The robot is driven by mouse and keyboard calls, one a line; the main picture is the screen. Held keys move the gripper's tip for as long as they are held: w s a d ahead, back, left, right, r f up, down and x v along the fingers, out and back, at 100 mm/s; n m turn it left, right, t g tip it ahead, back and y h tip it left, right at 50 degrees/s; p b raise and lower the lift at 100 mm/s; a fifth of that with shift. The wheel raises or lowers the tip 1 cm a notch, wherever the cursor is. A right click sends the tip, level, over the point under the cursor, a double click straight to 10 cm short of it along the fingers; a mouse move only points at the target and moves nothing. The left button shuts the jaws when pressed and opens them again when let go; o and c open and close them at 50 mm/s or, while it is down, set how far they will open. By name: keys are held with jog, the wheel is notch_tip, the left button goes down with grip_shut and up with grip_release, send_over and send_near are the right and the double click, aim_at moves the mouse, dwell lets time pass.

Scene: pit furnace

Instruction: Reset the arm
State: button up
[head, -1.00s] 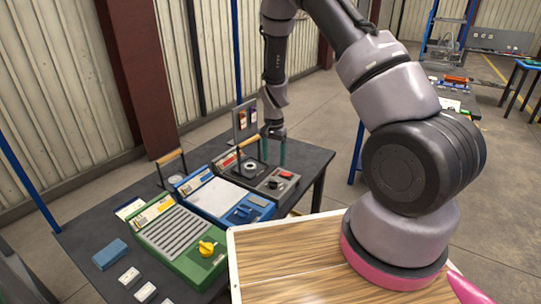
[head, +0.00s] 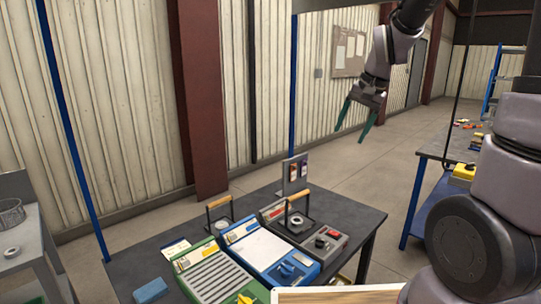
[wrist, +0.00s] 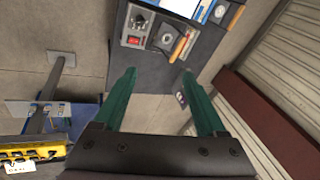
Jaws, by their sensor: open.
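My gripper (head: 355,119) is raised in the air above and behind the dark table, toward the right, in the head view. Its two green fingers are spread apart with nothing between them. In the wrist view my gripper (wrist: 160,92) also shows open and empty, with the table's corner and floor beyond it. My arm reaches in from the upper right of the head view.
The dark table (head: 345,222) holds a green unit (head: 208,275), a blue unit (head: 268,247), a grey unit (head: 322,240) and a blue block (head: 150,291). A second table (head: 431,150) stands at right. A grey stand (head: 30,246) is at left.

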jog(key=s+d+r+n+t, duration=0.1)
jog(key=s+r, duration=0.4)
jog(key=s, duration=0.3)
jog(key=s+d+r+n+t, duration=0.1)
jog(key=s+r+t, duration=0.1)
jog(key=s+r, duration=0.3)
jog(key=s, duration=0.3)
jog(key=shift+s+d, duration=0.4)
dwell(0.8)
